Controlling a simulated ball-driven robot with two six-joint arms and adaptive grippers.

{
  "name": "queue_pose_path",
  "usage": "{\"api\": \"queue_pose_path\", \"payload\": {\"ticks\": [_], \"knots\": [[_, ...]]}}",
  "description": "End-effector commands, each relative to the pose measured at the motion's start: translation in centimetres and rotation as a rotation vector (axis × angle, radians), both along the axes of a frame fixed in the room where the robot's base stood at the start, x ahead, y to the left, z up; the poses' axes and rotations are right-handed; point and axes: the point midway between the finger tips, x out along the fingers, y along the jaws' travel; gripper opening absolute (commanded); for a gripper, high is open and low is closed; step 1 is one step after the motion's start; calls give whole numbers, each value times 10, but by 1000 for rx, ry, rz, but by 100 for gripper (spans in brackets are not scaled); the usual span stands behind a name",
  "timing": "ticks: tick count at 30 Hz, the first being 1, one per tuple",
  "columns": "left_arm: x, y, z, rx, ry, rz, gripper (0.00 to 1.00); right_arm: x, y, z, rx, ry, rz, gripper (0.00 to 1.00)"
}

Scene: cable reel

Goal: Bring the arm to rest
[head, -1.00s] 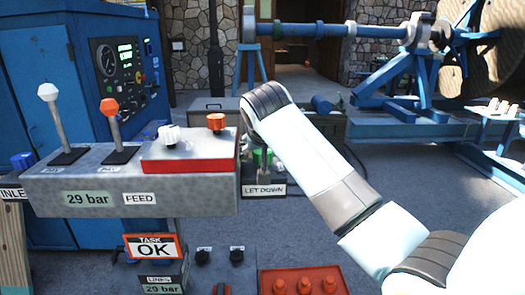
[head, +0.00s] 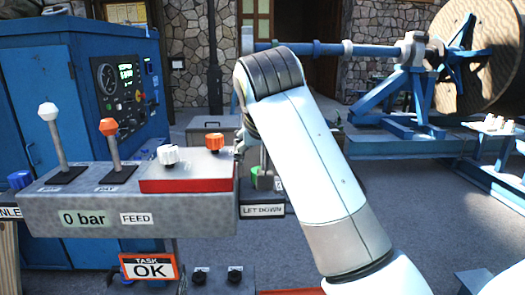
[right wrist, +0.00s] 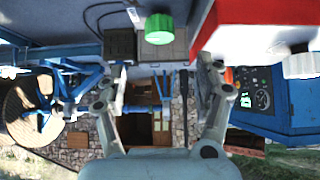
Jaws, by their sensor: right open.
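My right arm (head: 313,190) rises from the lower right of the head view, and its bent wrist stands just right of the feed console. My right gripper is mostly hidden there behind the arm. In the right wrist view my right gripper (right wrist: 160,80) is open, its two fingers wide apart with nothing between them. A green knob (right wrist: 159,30) shows beyond the fingers, apart from them. My left gripper is not in view.
The grey feed console (head: 190,215) carries a white-tipped lever (head: 48,112), an orange-tipped lever (head: 107,128) and a "0 bar" readout (head: 84,218). A "TASK OK" sign (head: 149,267) hangs below. A blue cabinet (head: 40,90) and cable reel (head: 490,60) stand behind.

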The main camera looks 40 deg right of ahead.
Motion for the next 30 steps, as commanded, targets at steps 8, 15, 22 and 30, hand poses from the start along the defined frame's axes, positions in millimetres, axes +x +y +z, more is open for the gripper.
{"api": "queue_pose_path", "payload": {"ticks": [8,15,22,30], "knots": [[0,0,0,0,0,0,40,0,0,0,0,0,0,69],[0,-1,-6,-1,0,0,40,-2,0,-11,0,10,0,69],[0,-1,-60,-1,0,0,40,-34,-5,-142,-13,187,4,69],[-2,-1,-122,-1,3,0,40,-90,-5,-367,-23,473,113,69]]}}
